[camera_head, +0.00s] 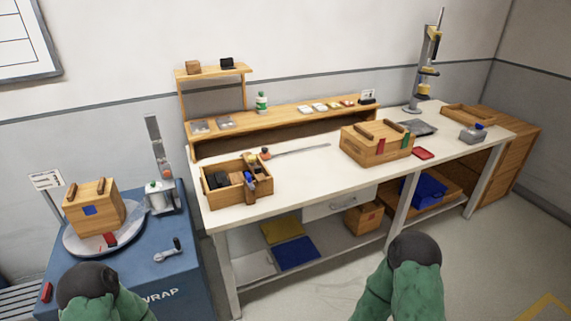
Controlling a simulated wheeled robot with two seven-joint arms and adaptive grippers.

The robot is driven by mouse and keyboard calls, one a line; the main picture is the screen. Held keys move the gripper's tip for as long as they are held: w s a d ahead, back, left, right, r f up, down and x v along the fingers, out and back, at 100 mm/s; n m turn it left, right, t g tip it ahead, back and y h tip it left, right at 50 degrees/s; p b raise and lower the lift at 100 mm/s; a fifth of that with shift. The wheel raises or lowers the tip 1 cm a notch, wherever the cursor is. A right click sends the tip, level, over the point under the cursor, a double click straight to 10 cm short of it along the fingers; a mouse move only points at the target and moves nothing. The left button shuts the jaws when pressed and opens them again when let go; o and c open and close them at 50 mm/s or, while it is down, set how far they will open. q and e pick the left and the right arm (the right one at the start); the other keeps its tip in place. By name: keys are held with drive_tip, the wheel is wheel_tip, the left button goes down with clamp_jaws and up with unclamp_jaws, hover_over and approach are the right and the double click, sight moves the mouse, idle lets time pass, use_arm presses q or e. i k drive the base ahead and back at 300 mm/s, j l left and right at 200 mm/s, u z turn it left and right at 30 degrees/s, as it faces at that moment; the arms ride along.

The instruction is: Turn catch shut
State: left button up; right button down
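A wooden box (377,143) with two dark handles on top stands on the white workbench. Its near side carries a red piece (380,146) and a green piece (407,140). Another wooden box (93,208) with two dark handles and a blue patch stands on a round turntable (76,244) on the blue wrapping machine at left. I cannot tell which small part is the catch, or whether it is turned. My two green arms with dark rounded joints reach in at the bottom, apart from both boxes. Neither gripper's fingers show.
An open wooden tray (231,199) with tools sits at the left of the white workbench (310,184). A small red tray (424,154), a grey device (473,134) and a tall stand (425,70) are further right. Clear benchtop lies between the tool tray and the box.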

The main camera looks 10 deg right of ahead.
sight(248, 177)
drive_tip(key=i+l+u, duration=0.1)
drive_tip(key=u, duration=0.35)
drive_tip(key=i+l+u, duration=0.15)
drive_tip(key=u, duration=0.3)
drive_tip(key=i+l+u, duration=0.2)
drive_tip(key=u, duration=0.2)
